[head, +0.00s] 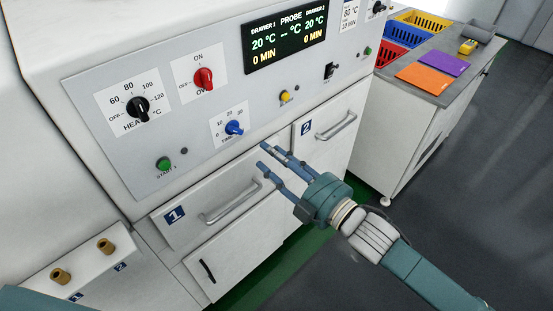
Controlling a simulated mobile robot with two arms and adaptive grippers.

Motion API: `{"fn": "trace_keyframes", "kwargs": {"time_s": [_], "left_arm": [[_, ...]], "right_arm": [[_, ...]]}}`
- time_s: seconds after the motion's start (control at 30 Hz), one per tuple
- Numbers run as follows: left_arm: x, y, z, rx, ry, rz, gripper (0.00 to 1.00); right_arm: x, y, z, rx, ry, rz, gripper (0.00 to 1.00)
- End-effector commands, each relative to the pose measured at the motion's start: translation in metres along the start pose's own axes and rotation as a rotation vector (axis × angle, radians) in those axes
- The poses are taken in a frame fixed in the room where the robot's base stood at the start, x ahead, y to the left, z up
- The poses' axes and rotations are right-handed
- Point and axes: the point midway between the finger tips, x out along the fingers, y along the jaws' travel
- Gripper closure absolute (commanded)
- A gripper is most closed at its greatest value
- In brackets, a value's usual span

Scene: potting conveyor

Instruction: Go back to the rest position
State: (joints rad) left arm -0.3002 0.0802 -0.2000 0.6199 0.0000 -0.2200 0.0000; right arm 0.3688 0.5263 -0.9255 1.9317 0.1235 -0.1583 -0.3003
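My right gripper (264,156) reaches in from the lower right, in front of the white oven cabinet. Its two blue-grey fingers are apart with nothing between them, pointing up and left. The fingertips appear just below and right of the blue timer knob (234,128); I cannot tell the exact gap to the panel. My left gripper is not in view; only a teal piece, likely of my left arm, shows at the bottom left corner.
Heat knob (138,107), red knob (203,79) and green start button (163,163) are on the panel. A side bench (402,92) with coloured crates stands right. Dark floor is clear.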

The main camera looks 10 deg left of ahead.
Motion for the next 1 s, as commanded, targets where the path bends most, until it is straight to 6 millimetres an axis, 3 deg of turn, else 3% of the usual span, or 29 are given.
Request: {"fn": "trace_keyframes", "kwargs": {"time_s": [0.2,0.7,0.77,0.87,1.0], "left_arm": [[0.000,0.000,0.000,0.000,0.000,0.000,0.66],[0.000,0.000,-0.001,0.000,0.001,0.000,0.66],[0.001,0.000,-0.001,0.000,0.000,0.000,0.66],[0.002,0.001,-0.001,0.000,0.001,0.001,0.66],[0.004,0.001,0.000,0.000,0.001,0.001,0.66]], "right_arm": [[-0.011,0.000,-0.001,0.000,0.001,0.000,0.62],[-0.010,-0.001,0.006,0.007,-0.011,0.002,0.62],[-0.010,-0.003,0.021,0.024,-0.038,0.006,0.62],[-0.011,-0.011,0.069,0.077,-0.127,0.021,0.62],[-0.029,-0.037,0.167,0.192,-0.313,0.049,0.62]]}}
